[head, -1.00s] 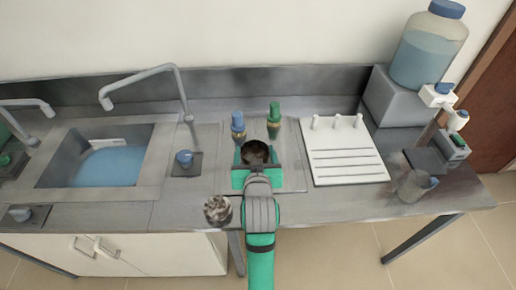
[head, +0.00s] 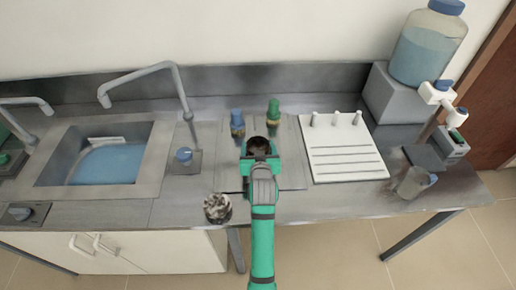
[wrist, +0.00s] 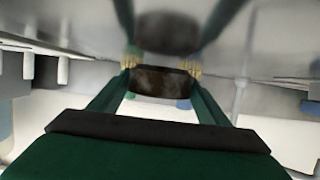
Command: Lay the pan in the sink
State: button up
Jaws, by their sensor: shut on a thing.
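The pan (head: 257,143) is a small, dark brown, round piece held at the far end of my gripper (head: 259,149), above the counter and to the right of the sink. In the wrist view the pan (wrist: 160,82) sits between the two green fingertips of my gripper (wrist: 160,84), which are shut on it. The sink (head: 150,158) is a grey rectangular basin with blue in its bottom, at the left in the head view. My gripper is well apart from the sink. The pan's underside is hidden.
A faucet (head: 181,88) arches between the sink and my gripper, with a blue-knobbed fixture (head: 184,155) below it. Blue (head: 237,121) and green (head: 273,112) fittings stand just behind the pan. A cup of crumpled grey bits (head: 217,208) is near the front edge. A white rack (head: 345,150) lies right.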

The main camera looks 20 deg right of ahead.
jog(key=shift+f, duration=0.4)
jog(key=shift+f, duration=0.15)
jog(key=o, duration=1.1)
